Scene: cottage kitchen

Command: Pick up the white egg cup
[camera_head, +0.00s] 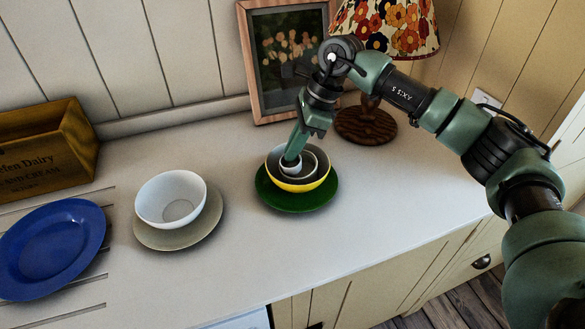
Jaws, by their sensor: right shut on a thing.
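The small white egg cup (291,168) sits inside a nest of bowls on the right part of the counter. Around it is a smaller bowl (313,158), inside a yellow bowl (300,187) with a dark inside, on a green plate (306,203). My right gripper (290,158) reaches down into the nest from above and is shut on the egg cup. Its fingers hide part of the cup, and I cannot tell whether the cup touches the bowl below it. My left gripper is not in view.
A white bowl (171,197) on a beige plate (190,238) and a blue plate (50,248) stand to the left. A wooden crate (45,150) is at the far left. A framed picture (290,60) and a lamp (366,124) stand close behind my right gripper. The front counter is clear.

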